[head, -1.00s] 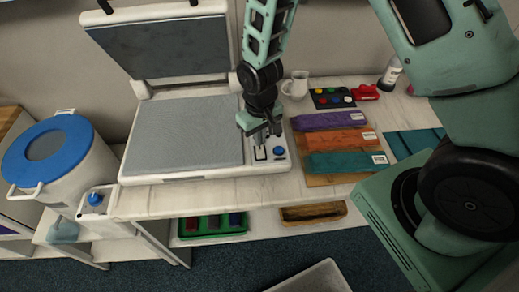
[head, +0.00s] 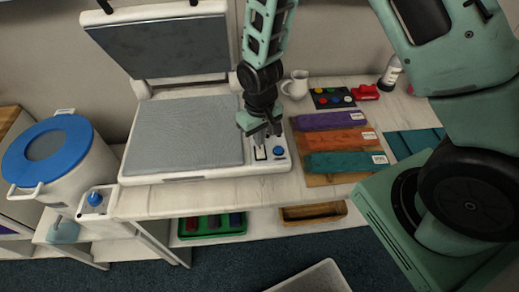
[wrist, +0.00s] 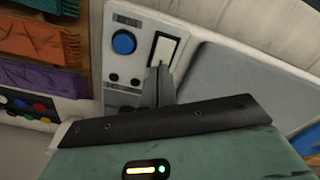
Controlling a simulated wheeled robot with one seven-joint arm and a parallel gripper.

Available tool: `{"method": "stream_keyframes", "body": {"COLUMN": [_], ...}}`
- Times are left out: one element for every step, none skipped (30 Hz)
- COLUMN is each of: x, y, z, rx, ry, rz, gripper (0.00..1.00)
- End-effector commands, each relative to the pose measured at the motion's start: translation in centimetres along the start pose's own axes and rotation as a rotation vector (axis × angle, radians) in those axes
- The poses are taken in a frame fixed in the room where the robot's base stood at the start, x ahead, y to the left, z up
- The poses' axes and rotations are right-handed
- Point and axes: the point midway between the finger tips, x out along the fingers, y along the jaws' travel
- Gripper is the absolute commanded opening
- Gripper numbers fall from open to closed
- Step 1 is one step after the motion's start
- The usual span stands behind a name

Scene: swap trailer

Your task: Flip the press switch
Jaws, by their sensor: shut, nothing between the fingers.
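The press (head: 185,135) stands open on the white counter, its dark lid (head: 165,48) raised at the back. Its control panel (wrist: 121,75) carries a white rocker switch in a black frame (wrist: 165,50) and a round blue button (wrist: 123,42). In the head view the blue button (head: 279,151) is right of the switch (head: 260,153). My gripper (head: 261,140) is shut and empty, pointing down over the panel. In the wrist view its fingertips (wrist: 158,70) are at the near end of the switch; I cannot tell whether they touch it.
Purple, orange and teal folded cloths (head: 345,162) lie on a board right of the press. A blue-lidded pot (head: 60,160) and a box with a blue knob (head: 96,201) are at left.

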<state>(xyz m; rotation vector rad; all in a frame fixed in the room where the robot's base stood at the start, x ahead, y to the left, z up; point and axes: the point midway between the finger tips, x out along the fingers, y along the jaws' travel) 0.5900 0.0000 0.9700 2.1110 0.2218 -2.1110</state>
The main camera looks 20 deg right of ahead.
Motion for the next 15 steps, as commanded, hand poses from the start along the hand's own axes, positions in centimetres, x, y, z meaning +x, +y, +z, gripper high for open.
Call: {"method": "stream_keyframes", "body": {"x": [0.13, 0.18, 0.24, 0.29, 0.33, 0.39, 0.43, 0.47, 0.53, 0.57, 0.62, 0.67, 0.71, 0.76, 0.81], "y": [0.00, 0.00, 0.00, 0.00, 0.00, 0.00, 0.00, 0.00, 0.00, 0.00, 0.00, 0.00, 0.00, 0.00, 0.00], "z": [0.00, 0.00, 0.00, 0.00, 0.00, -0.01, 0.00, -0.01, -0.01, -0.01, -0.01, -0.01, -0.01, -0.01, -0.01], "rx": [0.000, 0.000, 0.000, 0.000, 0.000, 0.000, 0.000, 0.000, 0.000, 0.000, 0.000, 0.000, 0.000, 0.000, 0.000], "ry": [0.000, 0.000, 0.000, 0.000, 0.000, 0.000, 0.000, 0.000, 0.000, 0.000, 0.000, 0.000, 0.000, 0.000, 0.000], "rz": [0.000, 0.000, 0.000, 0.000, 0.000, 0.000, 0.000, 0.000, 0.000, 0.000, 0.000, 0.000, 0.000, 0.000, 0.000], "gripper": [0.00, 0.00, 0.00, 0.00, 0.00, 0.00, 0.00, 0.00, 0.00, 0.00, 0.00, 0.00, 0.00, 0.00, 0.00]}}
